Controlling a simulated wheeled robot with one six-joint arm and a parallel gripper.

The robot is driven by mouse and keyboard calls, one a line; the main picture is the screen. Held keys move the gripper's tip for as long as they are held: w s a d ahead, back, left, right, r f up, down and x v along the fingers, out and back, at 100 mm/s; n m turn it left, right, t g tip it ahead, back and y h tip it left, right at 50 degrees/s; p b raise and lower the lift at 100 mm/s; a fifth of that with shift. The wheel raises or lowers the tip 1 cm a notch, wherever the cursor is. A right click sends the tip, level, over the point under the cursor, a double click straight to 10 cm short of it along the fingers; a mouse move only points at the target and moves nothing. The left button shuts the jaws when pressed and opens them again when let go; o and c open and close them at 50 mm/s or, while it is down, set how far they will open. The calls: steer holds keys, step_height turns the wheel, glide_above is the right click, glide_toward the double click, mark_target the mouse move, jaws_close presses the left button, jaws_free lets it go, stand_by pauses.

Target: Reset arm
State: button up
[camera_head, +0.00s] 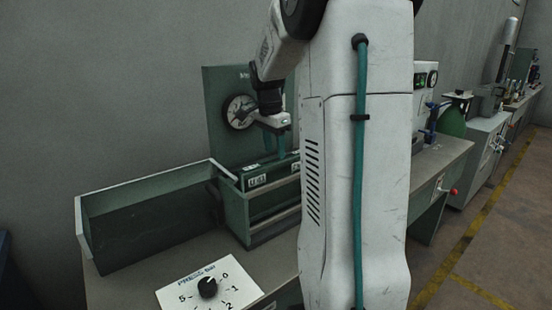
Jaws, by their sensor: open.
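My gripper (281,147) hangs from my arm in the middle of the picture, fingers pointing down. Its two teal fingers are apart, with nothing seen between them. The fingertips are close above the green box-like fixture (238,207) on the bench; I cannot tell whether they touch the dark green labelled block (257,181) on top of it. My white column hides the right side of the fixture.
An open green bin (150,182) stands left of the fixture. A white dial panel (228,284) with a black knob lies in front. A green panel with a round gauge (239,112) stands behind my gripper. Other benches (483,140) line the wall at right, beside open floor.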

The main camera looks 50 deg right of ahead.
steer(key=shift+a+r, duration=0.15)
steer(key=shift+r, duration=1)
steer(key=shift+a, duration=0.2)
steer(key=s+a+r+n+t, duration=0.25)
steer(key=a+n, duration=0.45)
steer(key=a, duration=0.6)
steer(key=s+a+r+n+t, duration=0.1)
steer(key=s+a+n+t, duration=0.15)
steer(key=a+n, duration=0.75)
steer(key=s+a+f+n+t+y, duration=0.1)
steer(key=s+a+f+n, duration=0.15)
steer(key=s+a, duration=0.55)
steer(key=s+a+f+n+g, duration=0.1)
steer(key=s+a+f+g, duration=0.1)
steer(key=s+f+g, duration=0.2)
steer(key=s, duration=0.2)
steer(key=shift+s, duration=0.35)
